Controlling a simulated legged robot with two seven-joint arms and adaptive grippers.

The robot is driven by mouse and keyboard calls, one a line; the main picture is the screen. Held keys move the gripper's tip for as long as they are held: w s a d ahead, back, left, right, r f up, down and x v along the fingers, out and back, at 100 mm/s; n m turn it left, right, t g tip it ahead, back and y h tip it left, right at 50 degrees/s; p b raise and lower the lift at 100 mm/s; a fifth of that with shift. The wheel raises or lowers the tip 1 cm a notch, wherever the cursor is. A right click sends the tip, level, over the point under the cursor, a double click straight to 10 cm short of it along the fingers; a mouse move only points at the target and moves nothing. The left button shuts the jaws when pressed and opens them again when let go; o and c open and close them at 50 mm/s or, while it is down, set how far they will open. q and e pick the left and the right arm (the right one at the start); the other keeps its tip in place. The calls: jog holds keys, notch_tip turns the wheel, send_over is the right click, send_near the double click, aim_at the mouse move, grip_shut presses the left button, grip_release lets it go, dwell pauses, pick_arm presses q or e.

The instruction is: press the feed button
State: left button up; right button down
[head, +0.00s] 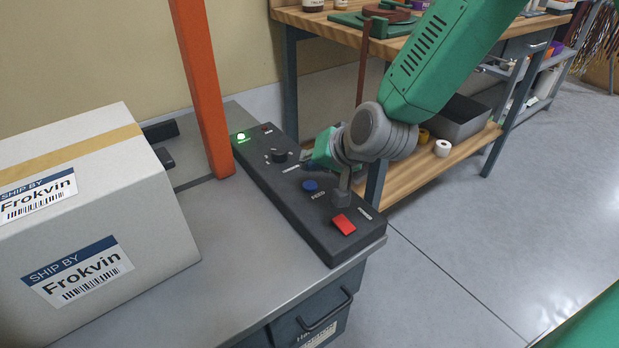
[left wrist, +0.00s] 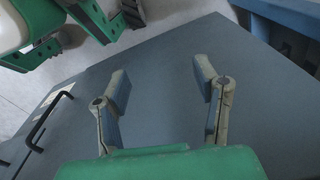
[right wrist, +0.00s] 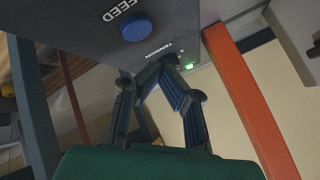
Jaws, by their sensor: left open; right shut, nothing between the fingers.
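The feed button (head: 310,186) is a round blue button on the dark control panel (head: 300,213), beside a FEED label. It also shows in the right wrist view as a blue disc (right wrist: 136,27), standing out from the panel. My right gripper (head: 306,166) is shut and empty, above the panel and near the TENSION label. In the right wrist view its fingertips (right wrist: 158,68) meet below and right of the blue button, apart from it. My left gripper (left wrist: 162,75) is open and empty in the left wrist view; it is outside the head view.
The panel also carries a red switch (head: 343,224), a black knob (head: 278,155) and a lit green lamp (head: 241,136). An orange post (head: 203,90) stands beside it. A labelled box (head: 90,220) sits on the left. A wooden bench (head: 450,166) stands behind.

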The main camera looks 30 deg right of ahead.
aim_at(310, 185)
jog(key=shift+r+p, duration=1.2)
jog(key=shift+r, duration=0.35)
jog(key=shift+f, duration=0.15)
